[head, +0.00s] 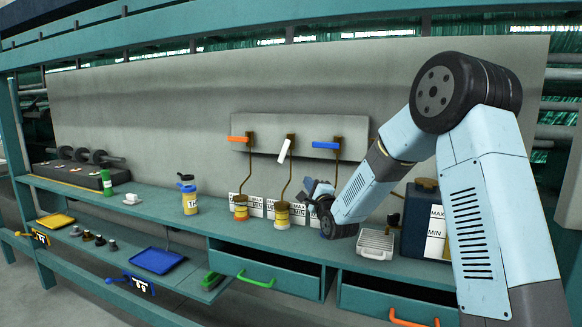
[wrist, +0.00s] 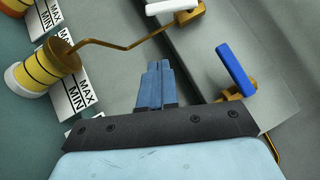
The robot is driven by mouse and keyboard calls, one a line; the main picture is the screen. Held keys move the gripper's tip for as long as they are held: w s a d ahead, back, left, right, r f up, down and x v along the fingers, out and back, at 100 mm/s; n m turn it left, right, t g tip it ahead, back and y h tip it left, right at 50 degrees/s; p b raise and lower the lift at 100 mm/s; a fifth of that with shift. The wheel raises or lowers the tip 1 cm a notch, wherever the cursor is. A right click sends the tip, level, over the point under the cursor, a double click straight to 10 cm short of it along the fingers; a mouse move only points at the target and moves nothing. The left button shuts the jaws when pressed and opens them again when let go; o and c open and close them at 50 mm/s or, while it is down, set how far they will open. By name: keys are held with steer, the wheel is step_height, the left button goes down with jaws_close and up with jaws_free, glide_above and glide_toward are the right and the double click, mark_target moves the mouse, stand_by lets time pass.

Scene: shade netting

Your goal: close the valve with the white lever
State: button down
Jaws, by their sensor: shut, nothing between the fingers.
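The white lever (head: 284,151) sits on the middle of three brass valves on a grey panel (head: 361,131). It hangs steeply, slightly tilted, while the orange lever (head: 239,139) on its left and the blue lever (head: 326,145) on its right lie about level.
Bent brass pipes run down from the valves to yellow-banded cylinders (head: 282,215) with MAX/MIN cards (wrist: 70,91) behind. A white ribbed box (head: 375,244) and a dark container (head: 424,211) stand right.

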glide_toward(284, 152)
steer(key=w+d+f, duration=0.2)
steer(key=w+f, duration=0.1)
steer(key=w, duration=0.2)
steer(key=shift+w+a+r, duration=0.25)
steer(key=shift+w+a, duration=0.05)
steer(key=shift+a, duration=0.35)
steer(key=shift+w+a+r, duration=0.25)
steer(key=shift+a+r, duration=0.05)
steer(key=shift+a, duration=0.35)
steer(key=shift+w+a+r, duration=0.25)
steer(key=shift+w+a, duration=0.05)
steer(key=shift+a, duration=0.35)
steer(key=shift+d+f, duration=0.1)
steer(key=shift+d, duration=0.05)
steer(key=shift+w+m, duration=0.1)
steer(key=shift+m, duration=0.2)
